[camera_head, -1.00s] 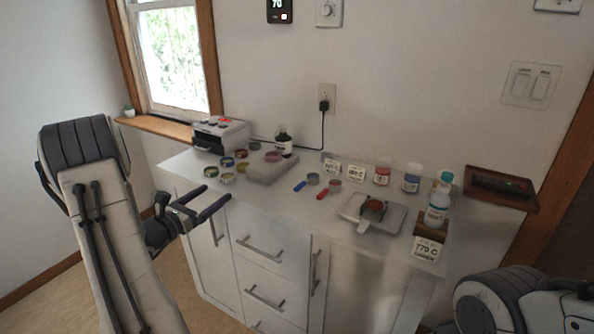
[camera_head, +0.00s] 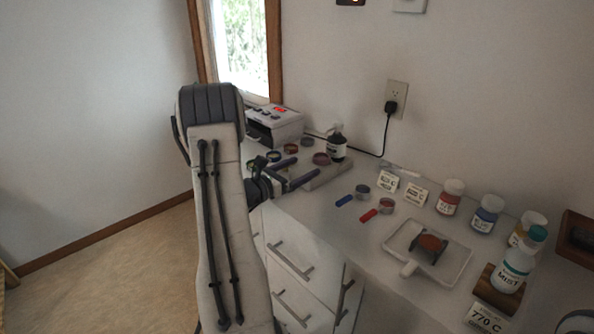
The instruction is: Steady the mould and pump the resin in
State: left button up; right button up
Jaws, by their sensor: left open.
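A white tray (camera_head: 452,272) with a spout-like handle lies on the counter at the right. A round reddish-brown piece (camera_head: 433,243) in a dark holder sits on it; I cannot tell whether this is the mould. A dark bottle with a pale label (camera_head: 336,146) stands farther back; which bottle holds the resin is unclear. My left gripper (camera_head: 296,172) is open and empty, its two dark fingers over the counter's left part. My right gripper is out of view.
A grey-white device (camera_head: 275,124) stands by the window. A black cord (camera_head: 383,140) runs to the wall outlet. Drawers with handles face me.

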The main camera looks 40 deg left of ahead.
aim_at(316, 160)
pick_arm(q)
jog(key=w, duration=0.7)
jog(key=shift+w+d, duration=0.25)
jog(key=shift+d, duration=0.05)
jog(key=c, duration=1)
jog(key=o, duration=1)
jog(key=shift+s, duration=0.1)
